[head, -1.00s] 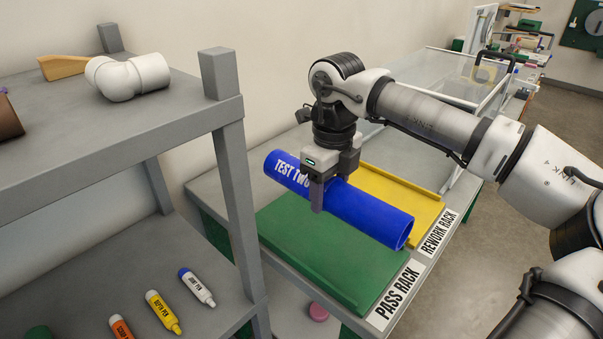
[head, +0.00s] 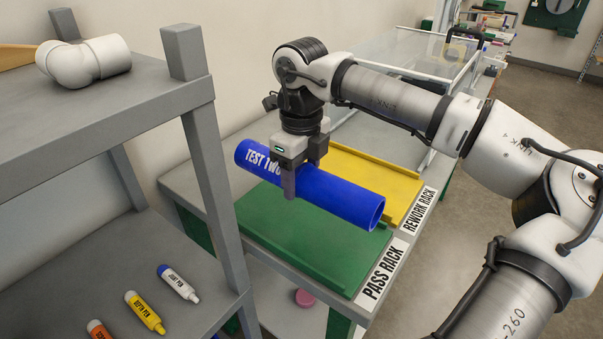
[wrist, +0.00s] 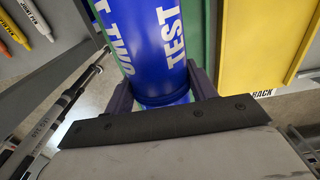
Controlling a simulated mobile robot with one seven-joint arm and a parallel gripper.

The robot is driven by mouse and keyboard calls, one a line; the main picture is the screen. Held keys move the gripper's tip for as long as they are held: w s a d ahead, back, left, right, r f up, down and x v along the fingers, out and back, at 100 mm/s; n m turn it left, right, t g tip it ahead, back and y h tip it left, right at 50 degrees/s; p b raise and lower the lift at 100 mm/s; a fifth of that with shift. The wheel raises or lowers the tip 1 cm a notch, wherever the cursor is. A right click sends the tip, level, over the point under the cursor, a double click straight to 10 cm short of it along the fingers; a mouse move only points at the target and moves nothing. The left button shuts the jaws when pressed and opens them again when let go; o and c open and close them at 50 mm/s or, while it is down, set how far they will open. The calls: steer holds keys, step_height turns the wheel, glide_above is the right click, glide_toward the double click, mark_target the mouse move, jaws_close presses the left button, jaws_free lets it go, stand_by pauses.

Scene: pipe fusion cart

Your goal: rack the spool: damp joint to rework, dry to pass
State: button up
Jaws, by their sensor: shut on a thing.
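My gripper (head: 302,172) is shut on the blue spool (head: 345,200), lettered "TEST TWO", and the fingers straddle its middle. In the wrist view, the spool (wrist: 140,45) lies between the two jaws (wrist: 162,88). The spool lies lengthwise over the green pass rack (head: 300,240), beside the yellow rework rack (head: 395,188). It appears slightly above the racks, but contact is unclear. Its open end faces the front labels. I cannot tell whether its joint is damp or dry. The labels read "PASS RACK" (head: 383,270) and "REWORK RACK" (head: 420,210).
A grey shelf (head: 110,130) stands close on the left, with a white elbow pipe (head: 85,62) on top and several pens, including a white one (head: 178,283), below. A clear-sided case (head: 410,60) stands behind the racks. A pink disc (head: 305,297) lies low under the bench.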

mark_target(301, 222)
steer(key=shift+f+b, duration=2.85)
steer(key=shift+f, duration=1.05)
steer(key=shift+f, duration=0.3)
steer(key=o, duration=1.3)
